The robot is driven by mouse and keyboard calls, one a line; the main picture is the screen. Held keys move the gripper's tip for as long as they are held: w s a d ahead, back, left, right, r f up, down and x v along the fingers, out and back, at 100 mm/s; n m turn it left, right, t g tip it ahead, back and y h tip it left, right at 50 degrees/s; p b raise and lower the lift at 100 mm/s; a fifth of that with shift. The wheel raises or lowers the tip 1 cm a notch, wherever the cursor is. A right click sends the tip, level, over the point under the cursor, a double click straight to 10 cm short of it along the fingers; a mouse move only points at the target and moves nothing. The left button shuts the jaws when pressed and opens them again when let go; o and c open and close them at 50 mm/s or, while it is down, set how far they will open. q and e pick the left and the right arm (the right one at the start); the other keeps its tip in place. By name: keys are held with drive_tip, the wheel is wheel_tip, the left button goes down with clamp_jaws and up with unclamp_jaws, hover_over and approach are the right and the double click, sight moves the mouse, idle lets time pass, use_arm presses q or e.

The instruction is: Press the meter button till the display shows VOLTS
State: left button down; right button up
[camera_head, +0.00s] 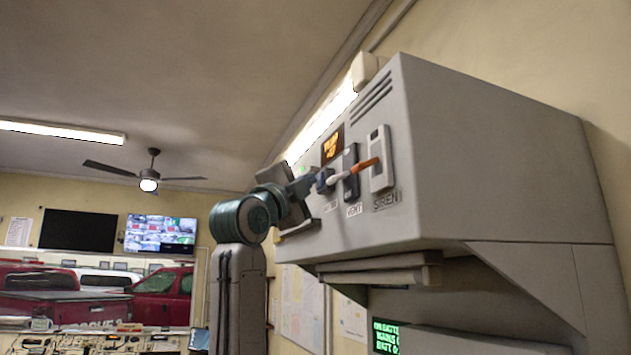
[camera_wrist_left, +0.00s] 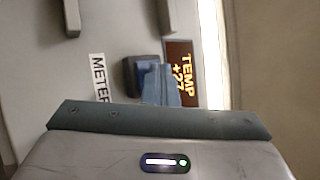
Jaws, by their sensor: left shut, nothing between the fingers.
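The grey console (camera_head: 480,150) fills the right of the head view. Its small amber display (camera_head: 332,145) reads TEMP +27 in the wrist view (camera_wrist_left: 181,73). The dark square meter button (camera_wrist_left: 131,76) sits beside the display, above the METER label (camera_wrist_left: 100,79), in the turned wrist view. My left gripper (camera_wrist_left: 160,85) is shut and empty. Its blue fingertips are at the button and hide part of it; I cannot tell whether they touch. In the head view the left gripper (camera_head: 307,185) reaches the panel from the left.
Right of the button are a dark-plated switch (camera_head: 350,161) with a white lever and the SIREN switch (camera_head: 380,142) with an orange lever. Both levers stick out close to my fingers. A ledge (camera_head: 375,275) juts below the panel, above a green-text screen (camera_head: 386,338).

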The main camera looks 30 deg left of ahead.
use_arm(q)
drive_tip(key=shift+s+a, duration=0.1)
drive_tip(key=shift+s, duration=0.05)
drive_tip(key=shift+s+a, duration=0.3)
drive_tip(key=shift+s, duration=0.1)
idle(0.4)
drive_tip(key=s+a+b, duration=0.1)
drive_tip(key=s+a, duration=0.2)
drive_tip(key=s, duration=0.1)
drive_tip(key=shift+a, duration=0.2)
drive_tip(key=shift+w+d, duration=0.15)
idle(0.5)
